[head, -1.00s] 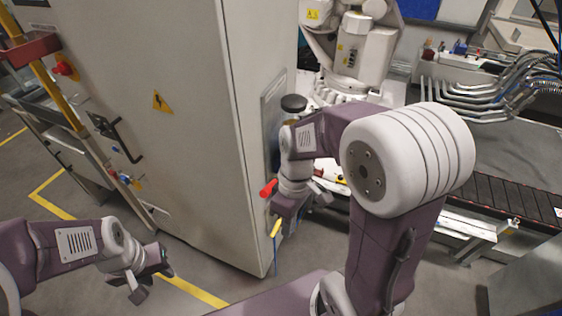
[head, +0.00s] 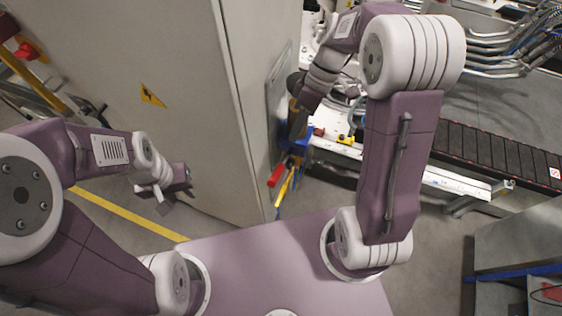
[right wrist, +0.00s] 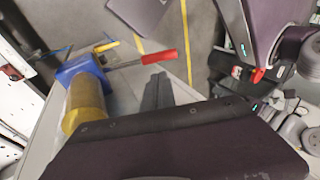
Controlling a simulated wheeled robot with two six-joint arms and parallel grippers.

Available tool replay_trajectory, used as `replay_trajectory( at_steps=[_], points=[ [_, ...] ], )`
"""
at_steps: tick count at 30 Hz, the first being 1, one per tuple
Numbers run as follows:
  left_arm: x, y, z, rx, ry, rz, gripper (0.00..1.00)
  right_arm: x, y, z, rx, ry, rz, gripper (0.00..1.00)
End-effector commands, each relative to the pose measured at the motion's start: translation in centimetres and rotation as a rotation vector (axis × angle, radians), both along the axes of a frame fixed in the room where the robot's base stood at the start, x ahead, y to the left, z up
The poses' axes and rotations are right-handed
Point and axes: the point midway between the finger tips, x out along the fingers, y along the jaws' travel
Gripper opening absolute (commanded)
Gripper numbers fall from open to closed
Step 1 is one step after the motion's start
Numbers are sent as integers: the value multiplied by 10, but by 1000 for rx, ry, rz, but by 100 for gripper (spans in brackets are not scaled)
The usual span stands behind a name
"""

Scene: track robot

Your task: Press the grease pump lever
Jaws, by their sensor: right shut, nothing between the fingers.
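The grease pump has a red-handled lever (head: 276,176), a blue body (head: 299,142) and a yellow cylinder, clearest in the right wrist view (right wrist: 88,105). It is mounted at the side of the grey cabinet. In the right wrist view the lever's red grip (right wrist: 158,57) sticks out from the blue body (right wrist: 78,70). My right gripper (head: 297,130) points down beside the pump, above the lever in the head view. Its dark fingers (right wrist: 157,88) are shut and empty, close to the red grip; I cannot tell whether they touch it. My left gripper (head: 176,190) is open and empty, away from the pump.
The grey cabinet (head: 190,90) stands close on the left of the pump, with a yellow warning sign (head: 152,96). A dark conveyor (head: 490,155) runs on the right. Floor shows between the cabinet and conveyor.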

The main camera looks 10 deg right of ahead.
Motion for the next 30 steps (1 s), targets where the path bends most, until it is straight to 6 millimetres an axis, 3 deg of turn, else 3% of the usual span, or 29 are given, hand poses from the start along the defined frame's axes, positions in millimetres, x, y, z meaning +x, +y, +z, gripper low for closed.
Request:
replay_trajectory(
  at_steps=[15,21,30],
  points=[
    [0,0,11,0,0,0,36,-28,42,-90,-2,5,1,0],
    [0,0,13,0,0,0,36,-31,48,-105,-2,2,1,0],
    [0,0,13,0,0,0,36,-31,48,-106,-2,0,1,0]
  ],
)
